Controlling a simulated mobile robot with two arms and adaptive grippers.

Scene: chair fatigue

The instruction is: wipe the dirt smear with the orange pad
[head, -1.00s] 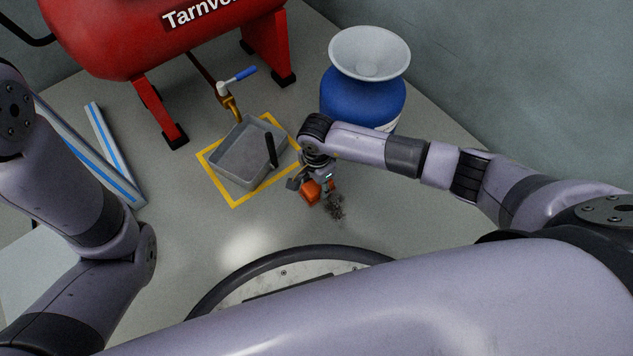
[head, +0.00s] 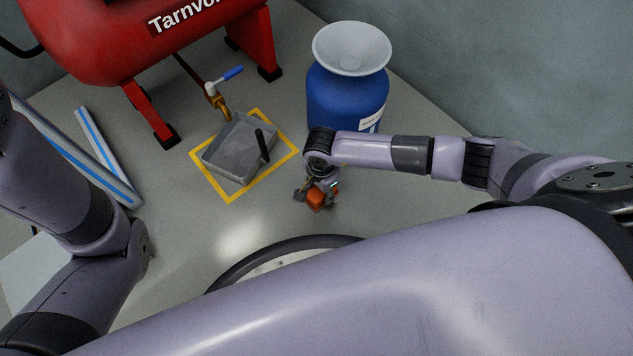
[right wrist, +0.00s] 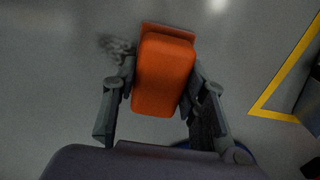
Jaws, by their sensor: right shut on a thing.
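The orange pad (head: 316,200) is held in my right gripper (head: 317,195), low over the grey floor. In the right wrist view the orange pad (right wrist: 164,75) sits between the two fingers of the right gripper (right wrist: 162,88), which are shut on its sides. The dirt smear (right wrist: 117,46) shows there as a dark patch on the floor just left of the pad's far end. In the head view the gripper and pad hide most or all of the smear. Whether the pad touches the floor I cannot tell. My left arm shows at the left, but its gripper is out of view.
A grey tray (head: 214,163) with a black upright handle stands in a yellow floor square (head: 228,199). A blue drum (head: 345,103) with a white funnel (head: 352,49) is behind my right arm. A red tank (head: 110,40) with a blue-handled valve (head: 232,73) stands at the back left.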

